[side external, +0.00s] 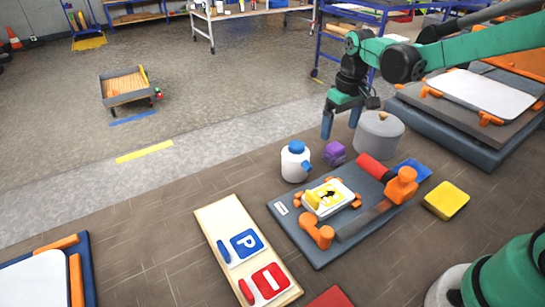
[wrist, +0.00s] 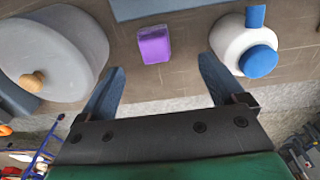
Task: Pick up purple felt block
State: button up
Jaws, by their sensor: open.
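The purple felt block (side external: 335,153) lies on the brown floor between a white bottle with a blue cap and a grey pot, behind the grey-blue base of a sign fixture. In the wrist view the purple block (wrist: 154,45) sits ahead of the fingertips, between their lines and apart from both. My gripper (side external: 342,122) is above the floor behind the block, with its blue fingers pointing down. In the wrist view my gripper (wrist: 163,78) is open, with nothing between its fingers.
The white and blue bottle (side external: 295,161) stands left of the block and the grey lidded pot (side external: 379,135) right of it. The sign fixture (side external: 325,246) with orange clamps and a red roller is in front. A yellow block (side external: 446,200) and blue block (side external: 413,171) lie right.

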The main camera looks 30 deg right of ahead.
aim_at(336, 146)
jog(key=f, duration=0.1)
jog(key=w+d+f, duration=0.1)
jog(key=shift+f+g, duration=0.3)
jog(key=shift+g, duration=0.1)
jog(key=shift+f, duration=2.6)
jog(key=c, duration=1.3)
jog(key=shift+c, duration=0.2)
jog(key=shift+r, duration=0.15)
notch_tip(336, 146, up, 20)
